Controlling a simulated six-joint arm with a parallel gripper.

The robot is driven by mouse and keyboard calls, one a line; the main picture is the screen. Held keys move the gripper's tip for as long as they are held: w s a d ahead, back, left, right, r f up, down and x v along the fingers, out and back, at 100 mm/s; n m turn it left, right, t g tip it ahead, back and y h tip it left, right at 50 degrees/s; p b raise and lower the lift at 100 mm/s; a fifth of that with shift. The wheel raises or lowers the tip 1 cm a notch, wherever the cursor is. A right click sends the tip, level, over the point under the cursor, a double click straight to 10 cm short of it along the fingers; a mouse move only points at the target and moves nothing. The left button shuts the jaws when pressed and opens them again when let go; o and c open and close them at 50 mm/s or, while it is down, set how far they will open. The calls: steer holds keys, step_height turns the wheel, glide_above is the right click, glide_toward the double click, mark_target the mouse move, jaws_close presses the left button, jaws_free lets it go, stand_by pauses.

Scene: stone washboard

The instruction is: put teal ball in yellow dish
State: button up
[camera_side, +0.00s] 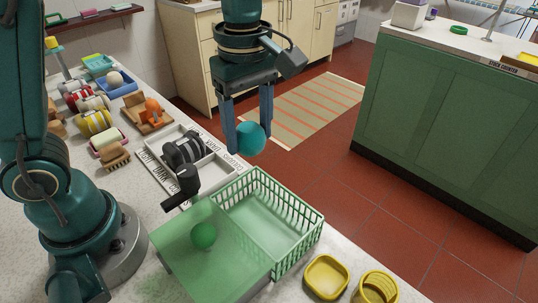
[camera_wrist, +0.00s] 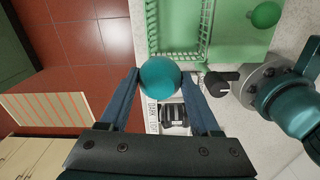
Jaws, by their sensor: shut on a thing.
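My gripper (camera_side: 245,142) is shut on the teal ball (camera_side: 251,138) and holds it in the air beyond the white tray and the green rack. In the wrist view the teal ball (camera_wrist: 160,77) sits between the two blue fingertips. The yellow dish (camera_side: 326,277) is a square, shallow dish on the worktop at the front, right of the green basket and well nearer the side camera than my gripper. It looks empty. The dish does not show in the wrist view.
A yellow ribbed cup (camera_side: 376,288) stands right of the dish. Several items crowd the back left.

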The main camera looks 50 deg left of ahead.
steer(key=shift+n, duration=0.4)
steer(key=d, duration=0.1)
steer(key=w+d, duration=0.1)
steer(key=d, duration=0.1)
steer(key=w+d, duration=0.1)
steer(key=shift+d, duration=0.15)
steer(key=d, duration=0.2)
steer(key=d+f, duration=0.1)
steer(key=d, duration=0.3)
steer(key=shift+d+f, duration=0.25)
steer(key=shift+s+d+f+m, duration=0.4)
steer(key=shift+s+d+f, duration=0.4)
steer(key=shift+d+f, duration=0.75)
steer(key=shift+s+d+f+m, duration=0.4)
steer(key=shift+s+d+f, duration=0.35)
steer(key=shift+d+f, duration=0.85)
steer(key=shift+s+d+f+m, duration=0.4)
steer(key=shift+s+d+f, duration=0.4)
steer(key=shift+d+f, duration=0.75)
steer(key=shift+a+f, duration=0.3)
steer(key=o, duration=1.4)
